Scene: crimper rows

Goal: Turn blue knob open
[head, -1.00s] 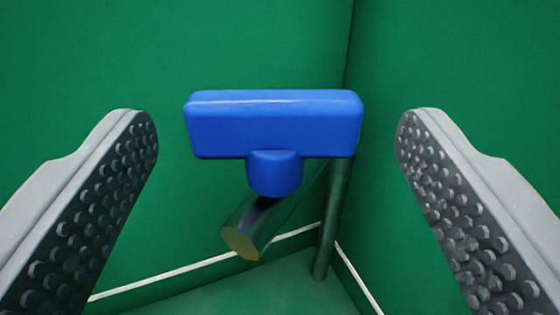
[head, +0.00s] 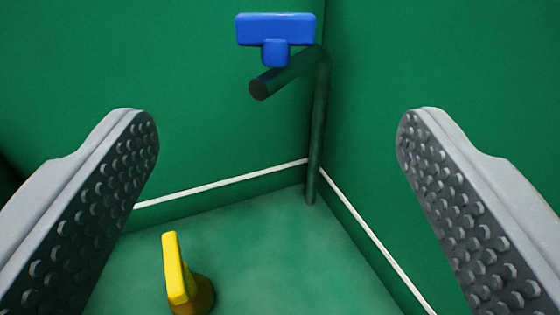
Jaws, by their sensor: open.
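The blue knob (head: 276,30) is a T-shaped handle near the top of the head view, a little left of the corner. Its bar lies level across the picture, and its short stem sits on a dark green pipe (head: 285,76). My gripper (head: 277,125) is wide open and empty, with one studded finger at each side. The knob is beyond and above the fingertips in the picture, apart from both.
A yellow handle (head: 176,270) stands low in front, on a darker yellow base. Green walls (head: 440,90) meet in a corner behind the pipe, with white lines near the floor. The green floor (head: 270,240) is clear around the yellow handle.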

